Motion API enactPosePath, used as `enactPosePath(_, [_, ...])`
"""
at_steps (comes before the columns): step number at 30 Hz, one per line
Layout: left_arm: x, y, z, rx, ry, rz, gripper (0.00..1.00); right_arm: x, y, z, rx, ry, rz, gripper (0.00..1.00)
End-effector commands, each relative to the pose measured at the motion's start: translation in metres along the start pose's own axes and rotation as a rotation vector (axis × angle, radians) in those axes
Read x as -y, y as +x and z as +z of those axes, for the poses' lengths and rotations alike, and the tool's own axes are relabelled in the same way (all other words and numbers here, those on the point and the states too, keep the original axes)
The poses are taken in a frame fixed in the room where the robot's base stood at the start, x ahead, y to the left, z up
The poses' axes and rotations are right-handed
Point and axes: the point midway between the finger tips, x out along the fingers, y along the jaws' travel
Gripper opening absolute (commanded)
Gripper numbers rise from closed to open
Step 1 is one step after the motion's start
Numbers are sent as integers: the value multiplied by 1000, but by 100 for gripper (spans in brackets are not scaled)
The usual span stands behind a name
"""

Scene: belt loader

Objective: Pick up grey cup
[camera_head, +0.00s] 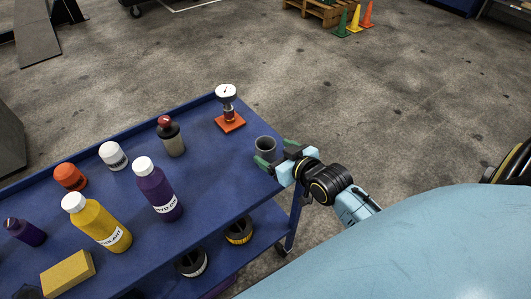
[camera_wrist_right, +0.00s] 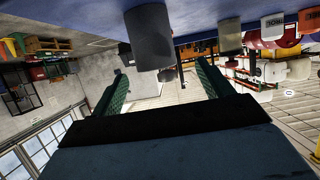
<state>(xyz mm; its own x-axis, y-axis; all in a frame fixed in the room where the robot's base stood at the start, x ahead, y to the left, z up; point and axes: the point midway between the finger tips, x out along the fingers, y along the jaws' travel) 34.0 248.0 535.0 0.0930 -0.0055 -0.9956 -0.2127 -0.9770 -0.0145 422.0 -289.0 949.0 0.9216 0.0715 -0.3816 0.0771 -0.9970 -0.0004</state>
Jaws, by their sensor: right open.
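The grey cup (camera_head: 265,145) stands upright on the blue cart top (camera_head: 215,165), near its right edge. My right gripper (camera_head: 275,153) reaches in from the right, with its green fingers open beside the cup. The wrist view is upside down. There the grey cup (camera_wrist_right: 150,38) hangs from the top, roughly in line with the gap between the open fingers of the right gripper (camera_wrist_right: 159,67). I cannot tell whether the fingers touch it; nothing is gripped. The left gripper is not in view.
A gauge on an orange base (camera_head: 229,123) stands behind the cup. A dark bottle with a red cap (camera_head: 172,140), a purple bottle (camera_head: 157,192) and a yellow bottle (camera_head: 100,222) stand farther left. A yellow sponge-like block (camera_head: 68,273) lies at front left.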

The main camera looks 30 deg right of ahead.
Motion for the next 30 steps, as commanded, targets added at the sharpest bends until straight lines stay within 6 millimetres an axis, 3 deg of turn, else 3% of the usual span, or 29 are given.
enactPosePath(3, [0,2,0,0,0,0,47,0,18,0,-1,1,0,79])
enactPosePath(11, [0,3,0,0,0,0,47,-2,35,0,0,0,-1,79])
enactPosePath(19, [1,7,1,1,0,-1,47,-7,72,-1,1,0,0,79])
enactPosePath(29, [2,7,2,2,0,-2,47,-6,78,-1,1,0,0,79])
enactPosePath(30, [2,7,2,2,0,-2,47,-6,78,-1,1,0,0,73])
